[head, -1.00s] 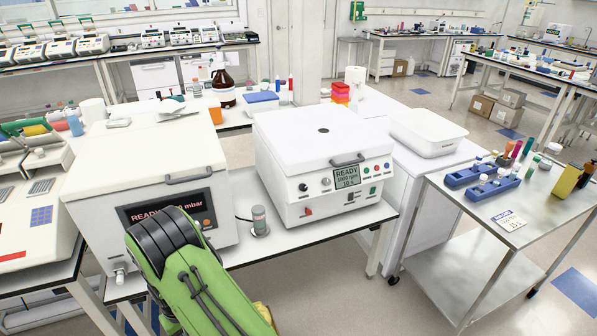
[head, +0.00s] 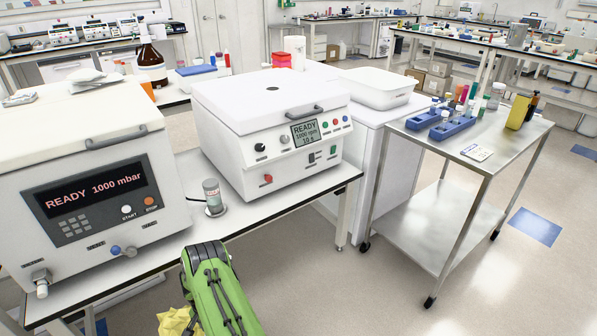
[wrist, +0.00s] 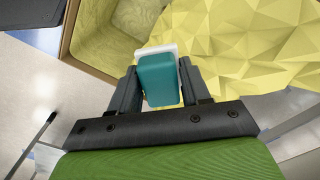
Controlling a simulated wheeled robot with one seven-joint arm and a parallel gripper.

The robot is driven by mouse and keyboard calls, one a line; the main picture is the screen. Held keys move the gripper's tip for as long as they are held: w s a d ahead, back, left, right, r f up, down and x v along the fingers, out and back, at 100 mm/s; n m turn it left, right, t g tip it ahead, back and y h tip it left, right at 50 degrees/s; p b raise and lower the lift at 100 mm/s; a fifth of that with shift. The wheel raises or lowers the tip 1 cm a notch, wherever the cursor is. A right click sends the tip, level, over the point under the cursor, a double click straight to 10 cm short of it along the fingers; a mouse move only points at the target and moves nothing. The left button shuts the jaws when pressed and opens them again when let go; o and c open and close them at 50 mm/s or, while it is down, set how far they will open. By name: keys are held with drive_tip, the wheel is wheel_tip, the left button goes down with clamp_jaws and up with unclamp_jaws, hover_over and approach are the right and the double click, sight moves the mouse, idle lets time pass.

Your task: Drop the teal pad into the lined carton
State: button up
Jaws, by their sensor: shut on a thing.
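The teal pad (wrist: 157,88), with a white layer along its far edge, is between the two dark fingers of my gripper (wrist: 158,68) in the wrist view. My gripper is shut on it. Beyond the pad is the lined carton (wrist: 68,35), with a brown edge at the left and a crumpled yellow liner (wrist: 240,45) filling the upper right. The pad appears in front of the carton's opening; its height above it is unclear. In the head view, a bit of yellow liner (head: 178,322) shows at the bottom beside my green arm, while my gripper and the pad are hidden.
A bench with a white centrifuge (head: 270,130) and a vacuum oven (head: 90,190) stands ahead. A steel cart (head: 430,150) with blue racks stands at the right.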

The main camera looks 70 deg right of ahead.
wheel_tip(320, 180, down, 6)
drive_tip(key=b, duration=0.4)
drive_tip(key=o, duration=1.1)
drive_tip(key=shift+r, duration=0.1)
wheel_tip(320, 180, up, 16)
drive_tip(key=p, duration=0.5)
